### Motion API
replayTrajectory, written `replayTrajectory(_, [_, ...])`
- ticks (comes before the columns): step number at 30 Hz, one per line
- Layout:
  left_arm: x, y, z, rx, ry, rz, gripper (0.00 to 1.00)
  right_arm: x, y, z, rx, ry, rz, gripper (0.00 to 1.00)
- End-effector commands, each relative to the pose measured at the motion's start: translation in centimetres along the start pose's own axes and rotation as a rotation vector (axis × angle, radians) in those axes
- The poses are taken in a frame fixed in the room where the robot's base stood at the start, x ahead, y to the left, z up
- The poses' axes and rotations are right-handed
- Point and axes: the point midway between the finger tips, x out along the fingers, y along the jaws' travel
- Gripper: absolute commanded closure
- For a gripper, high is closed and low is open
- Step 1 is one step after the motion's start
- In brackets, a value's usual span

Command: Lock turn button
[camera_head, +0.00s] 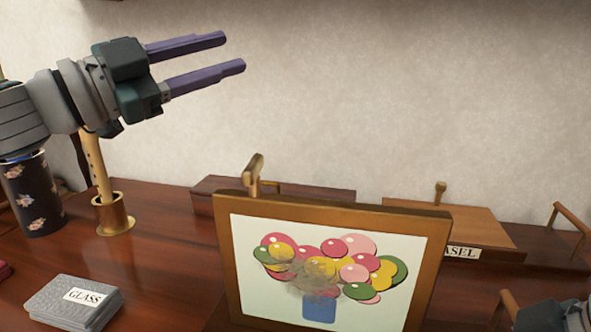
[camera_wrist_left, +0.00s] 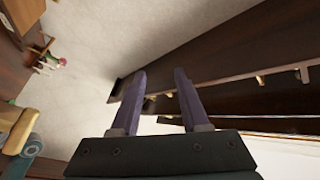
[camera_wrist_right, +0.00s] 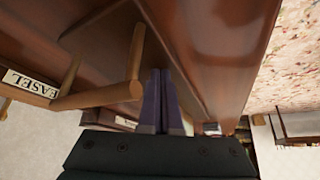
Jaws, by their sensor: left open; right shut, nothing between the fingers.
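An upright brass-coloured turn piece (camera_head: 254,170), likely the turn button, stands above the top edge of a framed picture (camera_head: 330,212). A smaller upright peg (camera_head: 440,191) stands behind the picture's right corner on a wooden board (camera_head: 440,222). Which of them is the turn button is not certain. My left gripper (camera_head: 234,52) is open and empty, high above the turn piece and in front of the wall; its parted fingers also show in the left wrist view (camera_wrist_left: 160,72). My right gripper (camera_wrist_right: 161,74) is shut and empty, close to a wooden bar handle (camera_wrist_right: 100,95).
An "EASEL" label (camera_head: 460,253) is on the wooden board. A grey block labelled "GLASS" (camera_head: 72,303), a brass cup (camera_head: 113,214) and a dark patterned cylinder (camera_head: 32,195) stand on the left of the table. A wooden handle (camera_head: 572,226) rises at the right.

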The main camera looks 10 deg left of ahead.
Motion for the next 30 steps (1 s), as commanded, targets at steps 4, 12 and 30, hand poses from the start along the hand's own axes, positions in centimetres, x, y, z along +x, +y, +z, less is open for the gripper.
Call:
replayTrajectory(4, [-0.6,-2.4,-2.4,0.170,-0.060,-0.131,0.55,0.2,-0.1,0.5,0.002,-0.013,-0.004,1.00])
replayTrajectory(12, [-0.6,8.3,-8.0,-0.113,-0.060,-0.258,0.55,0.2,-0.1,0.5,0.002,-0.011,-0.004,1.00])
replayTrajectory(30, [-10.2,18.2,-6.7,-0.662,-0.468,-0.654,0.55,0.2,-0.1,0.5,0.002,-0.013,-0.004,1.00])
